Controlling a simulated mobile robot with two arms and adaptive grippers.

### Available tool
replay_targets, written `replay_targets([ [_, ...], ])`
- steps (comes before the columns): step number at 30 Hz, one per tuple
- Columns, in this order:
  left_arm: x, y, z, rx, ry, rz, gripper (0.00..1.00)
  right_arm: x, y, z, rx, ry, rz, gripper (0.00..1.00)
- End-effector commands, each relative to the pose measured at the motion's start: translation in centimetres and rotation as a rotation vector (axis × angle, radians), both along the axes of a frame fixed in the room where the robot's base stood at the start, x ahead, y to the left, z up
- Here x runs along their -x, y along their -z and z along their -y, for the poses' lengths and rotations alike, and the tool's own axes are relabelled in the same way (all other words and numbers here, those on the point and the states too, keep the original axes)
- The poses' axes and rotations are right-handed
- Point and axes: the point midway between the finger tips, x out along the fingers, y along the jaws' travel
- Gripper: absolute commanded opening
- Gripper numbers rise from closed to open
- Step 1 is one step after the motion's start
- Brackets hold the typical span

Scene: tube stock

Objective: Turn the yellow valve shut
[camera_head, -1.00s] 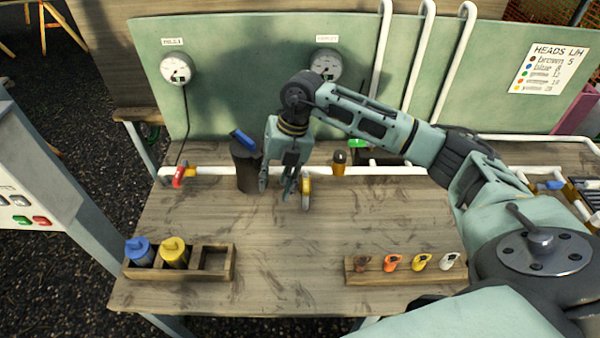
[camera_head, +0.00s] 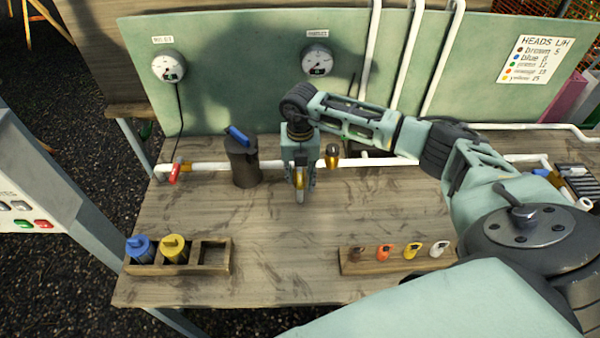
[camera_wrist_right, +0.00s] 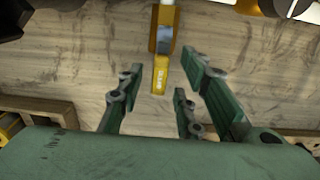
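The yellow valve lever (camera_head: 299,182) hangs toward the front from the white pipe (camera_head: 270,163) along the back of the bench. It also shows in the right wrist view (camera_wrist_right: 160,76), pointing down between the finger tips. My right gripper (camera_head: 301,180) is over the lever with a finger on either side. In the right wrist view my right gripper (camera_wrist_right: 160,82) is open, with gaps between the lever and the fingers. The gripper hides part of the pipe and the valve body. My left gripper is not in view.
A dark cylinder with a blue handle (camera_head: 243,165) stands close left of the gripper. A red valve (camera_head: 175,172) is farther left and an amber fitting (camera_head: 333,157) close right. Wooden racks (camera_head: 229,263) and (camera_head: 350,270) stand at the front. The bench middle is clear.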

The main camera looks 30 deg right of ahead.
Motion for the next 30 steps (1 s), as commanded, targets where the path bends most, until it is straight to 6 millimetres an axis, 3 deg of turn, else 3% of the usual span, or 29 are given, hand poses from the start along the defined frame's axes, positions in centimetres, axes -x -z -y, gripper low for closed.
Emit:
replay_targets([
  [5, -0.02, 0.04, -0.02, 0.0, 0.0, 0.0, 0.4, 0.0, 0.03, -0.01, 0.0, -0.001, 0.0, 0.31],
  [16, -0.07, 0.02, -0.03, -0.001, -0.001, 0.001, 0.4, 0.0, -0.01, -0.04, -0.001, -0.001, 0.001, 0.0],
  [30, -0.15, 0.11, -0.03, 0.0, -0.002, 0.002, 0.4, -0.09, -0.01, -0.07, -0.001, 0.001, 0.001, 0.0],
])
